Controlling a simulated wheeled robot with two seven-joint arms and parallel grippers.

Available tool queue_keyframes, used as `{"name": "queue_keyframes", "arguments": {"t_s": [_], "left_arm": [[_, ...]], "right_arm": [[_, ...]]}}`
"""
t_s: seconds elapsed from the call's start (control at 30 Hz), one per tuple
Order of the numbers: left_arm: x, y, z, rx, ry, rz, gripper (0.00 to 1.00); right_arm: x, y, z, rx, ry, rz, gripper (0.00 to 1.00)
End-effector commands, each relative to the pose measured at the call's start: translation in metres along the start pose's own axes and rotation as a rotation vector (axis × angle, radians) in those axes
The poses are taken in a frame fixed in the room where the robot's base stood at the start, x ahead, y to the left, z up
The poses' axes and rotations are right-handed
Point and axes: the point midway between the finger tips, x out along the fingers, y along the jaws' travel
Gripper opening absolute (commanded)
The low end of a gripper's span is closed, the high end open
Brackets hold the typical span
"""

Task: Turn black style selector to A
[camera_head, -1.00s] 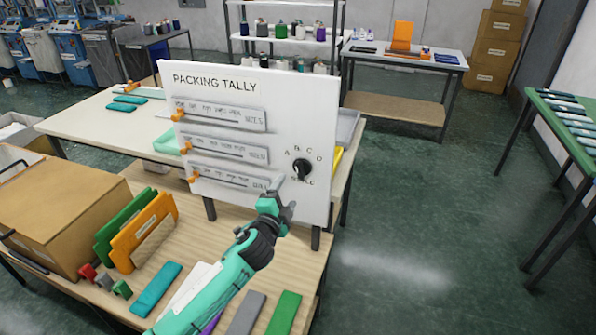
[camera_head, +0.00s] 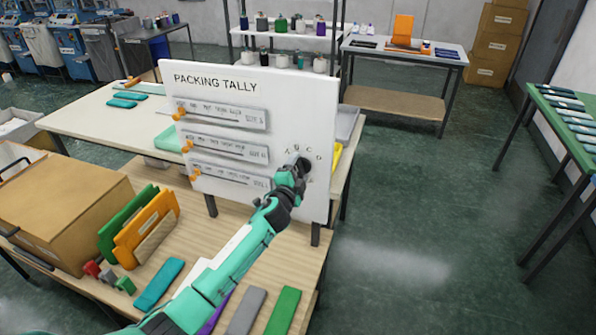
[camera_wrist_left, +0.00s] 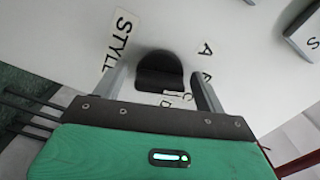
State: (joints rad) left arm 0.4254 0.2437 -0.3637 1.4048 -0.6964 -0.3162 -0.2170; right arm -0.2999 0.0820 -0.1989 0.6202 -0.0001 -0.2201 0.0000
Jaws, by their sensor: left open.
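The black style selector (camera_head: 305,163) is a round knob on the right side of the white Packing Tally board (camera_head: 255,98). In the left wrist view the selector (camera_wrist_left: 160,70) sits between the two open fingers (camera_wrist_left: 163,85), with a gap visible on each side. The STYLE label (camera_wrist_left: 121,38) is left of the knob there. I cannot tell which letter the knob points to. My right gripper is not in view.
The board stands on a wooden table (camera_head: 180,230) with orange sliders on its left. A cardboard box (camera_head: 65,215), green and orange folders (camera_head: 145,225) and several coloured pieces lie in front. The floor to the right is open, up to a green table (camera_head: 560,110).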

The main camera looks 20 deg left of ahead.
Motion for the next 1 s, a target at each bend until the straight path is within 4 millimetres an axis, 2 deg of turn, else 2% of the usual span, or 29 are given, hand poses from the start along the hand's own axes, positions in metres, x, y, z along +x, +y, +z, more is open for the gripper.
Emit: {"name": "queue_keyframes", "arguments": {"t_s": [0.1, 0.3, 0.67, 1.0], "left_arm": [[0.0, 0.0, 0.0, 0.0, 0.0, 0.0, 0.71], [0.0, 0.0, 0.0, 0.0, 0.0, 0.0, 0.32], [0.0, 0.001, 0.001, -0.056, -0.001, 0.0, 0.31], [0.0, 0.003, 0.001, -0.286, 0.0, 0.0, 0.31]], "right_arm": [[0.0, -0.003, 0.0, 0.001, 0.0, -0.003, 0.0], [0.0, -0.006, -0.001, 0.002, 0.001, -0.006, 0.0], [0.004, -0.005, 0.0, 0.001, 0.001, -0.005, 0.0], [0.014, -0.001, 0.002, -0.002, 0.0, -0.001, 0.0]]}}
